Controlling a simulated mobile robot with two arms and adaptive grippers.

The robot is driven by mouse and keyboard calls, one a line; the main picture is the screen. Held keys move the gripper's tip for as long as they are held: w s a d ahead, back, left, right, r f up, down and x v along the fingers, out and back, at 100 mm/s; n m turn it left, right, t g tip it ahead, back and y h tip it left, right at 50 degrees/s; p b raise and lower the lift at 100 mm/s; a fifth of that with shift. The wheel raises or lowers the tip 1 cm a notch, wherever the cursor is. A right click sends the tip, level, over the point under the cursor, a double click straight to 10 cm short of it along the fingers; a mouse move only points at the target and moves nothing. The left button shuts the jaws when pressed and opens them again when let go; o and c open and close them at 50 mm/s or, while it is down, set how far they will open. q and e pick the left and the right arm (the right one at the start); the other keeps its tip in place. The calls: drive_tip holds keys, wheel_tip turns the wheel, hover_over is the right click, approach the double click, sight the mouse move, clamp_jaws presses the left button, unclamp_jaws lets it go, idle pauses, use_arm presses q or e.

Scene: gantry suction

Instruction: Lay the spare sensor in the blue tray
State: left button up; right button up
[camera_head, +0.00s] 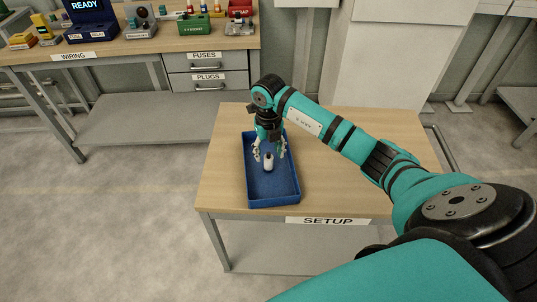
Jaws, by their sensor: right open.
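The blue tray (273,202) lies on the wooden table labelled SETUP, near its left side. A small white part with a dark top (268,163), which looks like the spare sensor, is inside the tray, toward its middle. My right gripper (269,156) is over the tray, pointing down. Its fingers are open, spread to either side of the white part. I cannot tell whether they touch it. My left gripper is not in view.
The SETUP table (365,190) is clear to the right of the tray, below my right arm. A workbench (135,52) with several devices and bins, and drawers labelled FUSES and PLUGS, stands at the back left. Open floor (110,210) lies left of the table.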

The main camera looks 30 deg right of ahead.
sight(269, 157)
wheel_tip(269, 157, up, 10)
drive_tip(key=b, duration=0.2)
drive_tip(key=shift+r, duration=0.2)
idle(0.3)
